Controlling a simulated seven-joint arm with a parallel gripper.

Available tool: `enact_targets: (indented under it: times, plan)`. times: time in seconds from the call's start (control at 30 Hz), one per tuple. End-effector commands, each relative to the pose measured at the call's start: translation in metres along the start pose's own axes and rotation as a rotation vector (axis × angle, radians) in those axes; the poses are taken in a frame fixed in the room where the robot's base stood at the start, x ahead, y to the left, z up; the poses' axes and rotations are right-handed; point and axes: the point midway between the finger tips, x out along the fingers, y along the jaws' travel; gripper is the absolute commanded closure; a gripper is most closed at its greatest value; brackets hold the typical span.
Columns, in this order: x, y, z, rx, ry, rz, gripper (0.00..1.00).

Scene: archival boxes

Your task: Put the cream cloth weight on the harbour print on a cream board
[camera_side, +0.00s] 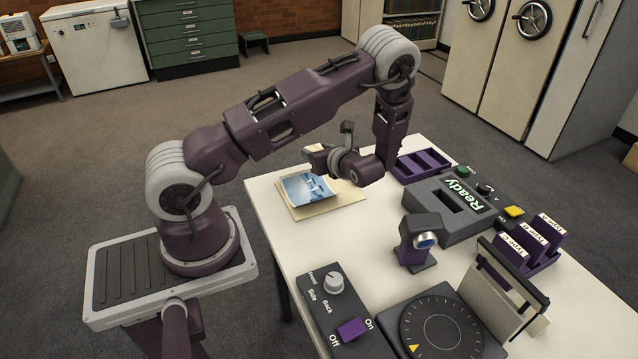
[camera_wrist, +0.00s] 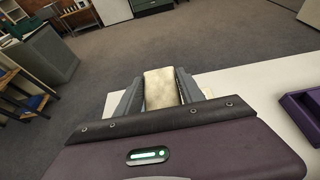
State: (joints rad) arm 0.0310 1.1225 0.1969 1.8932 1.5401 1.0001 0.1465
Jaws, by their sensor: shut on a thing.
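The cream cloth weight (camera_wrist: 161,88) is between the two fingers of my gripper (camera_wrist: 160,92) in the wrist view. My gripper is shut on it. In the side view the weight (camera_side: 316,159) shows partly at the end of my gripper (camera_side: 325,160), over the far edge of the print. The harbour print (camera_side: 304,188), blue and white with its edges curling up, lies on a cream board (camera_side: 340,203) at the table's far left corner. The side view does not show clearly whether the weight touches the print.
A purple tray with compartments (camera_side: 420,166) stands right of my gripper. A grey device reading "Ready" (camera_side: 450,205), a small lamp-like stand (camera_side: 417,240), a rack of labelled purple cards (camera_side: 530,245), a switch panel (camera_side: 335,308) and a round dial (camera_side: 441,328) fill the table's right and front.

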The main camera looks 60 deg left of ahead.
Motion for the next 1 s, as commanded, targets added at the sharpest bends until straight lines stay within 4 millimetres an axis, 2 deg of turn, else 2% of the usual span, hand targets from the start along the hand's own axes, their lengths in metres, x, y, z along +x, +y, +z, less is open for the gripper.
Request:
enact_targets:
  times: [0.1, 0.43, 0.53, 0.83, 0.87, 0.93, 1.0]
  plan:
    - [0.011, -0.001, -0.026, 0.01, -0.001, -0.007, 1.0]
    - [0.034, -0.001, -0.081, 0.006, -0.001, -0.005, 1.0]
    - [0.037, -0.001, -0.088, 0.004, -0.002, -0.006, 1.0]
    - [0.038, -0.001, -0.09, 0.004, -0.002, -0.005, 1.0]
    - [0.037, -0.001, -0.09, 0.004, 0.0, -0.005, 0.49]
    - [0.037, -0.001, -0.09, 0.004, 0.0, -0.005, 0.35]
    - [0.037, -0.001, -0.09, 0.004, 0.0, -0.005, 0.33]
